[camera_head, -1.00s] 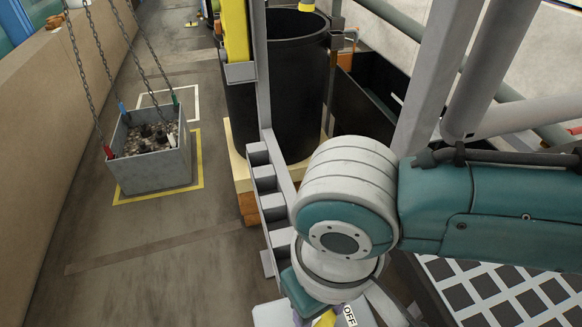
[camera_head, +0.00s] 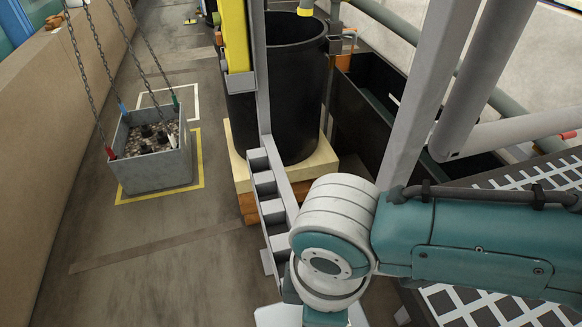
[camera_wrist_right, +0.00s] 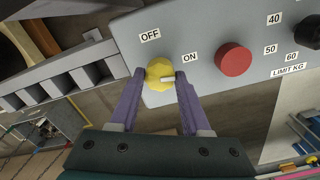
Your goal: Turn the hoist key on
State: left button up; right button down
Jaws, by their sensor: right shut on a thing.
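The hoist key is a yellow round knob (camera_wrist_right: 157,70) with a short white pointer, on a grey control panel (camera_wrist_right: 215,30) in the right wrist view. The pointer lies toward the right of the picture. The OFF label (camera_wrist_right: 150,35) is above the knob and the ON label (camera_wrist_right: 190,58) is to its upper right. My right gripper (camera_wrist_right: 160,76) has its two purple fingers on either side of the knob, shut on it. In the head view my right arm hides the key, and only a pale edge of the panel (camera_head: 272,317) shows. My left gripper is not in view.
A red button (camera_wrist_right: 233,59) and a black dial (camera_wrist_right: 309,31) with a kg scale sit right of the key. In the head view a grey skip (camera_head: 158,168) of rubble hangs on chains at left. A black tub (camera_head: 290,90) stands behind a grey post.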

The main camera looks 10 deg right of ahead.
jog(key=shift+n, duration=1.1)
jog(key=shift+c, duration=1.9)
grip_release()
jog(key=shift+r, duration=0.1)
notch_tip(320, 180, up, 10)
jog(key=p, duration=0.3)
jog(key=shift+a, duration=0.1)
